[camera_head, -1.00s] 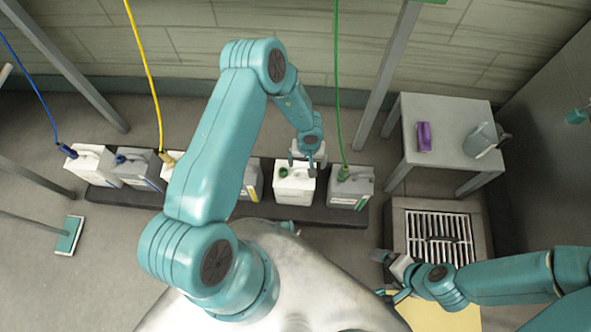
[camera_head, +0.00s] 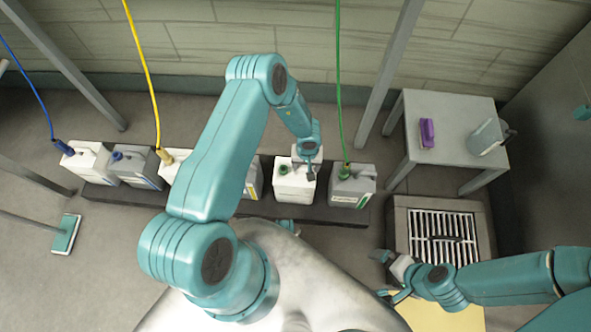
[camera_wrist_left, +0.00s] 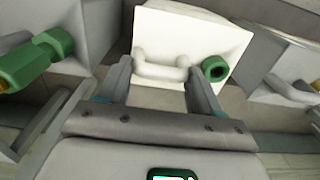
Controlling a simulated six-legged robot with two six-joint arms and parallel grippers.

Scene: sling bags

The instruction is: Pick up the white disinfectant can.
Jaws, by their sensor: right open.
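The white disinfectant can (camera_head: 293,190) stands on the dark low plinth, with a green cap on its top. In the left wrist view the can (camera_wrist_left: 190,35) shows its moulded handle (camera_wrist_left: 160,68) and dark green opening. My left gripper (camera_head: 305,168) is just over the can's top. In the left wrist view its two fingers (camera_wrist_left: 158,78) are apart, one on each side of the handle; I cannot tell whether they touch it. My right gripper (camera_head: 388,276) is open and empty near the floor grate, far from the can.
A grey-white can with a green hose (camera_head: 352,188) stands close on the right. Several more cans line the plinth (camera_head: 325,214) to the left, partly behind my left arm. A grey table (camera_head: 455,150) holds a purple item (camera_head: 427,132) and a grey jug (camera_head: 486,138).

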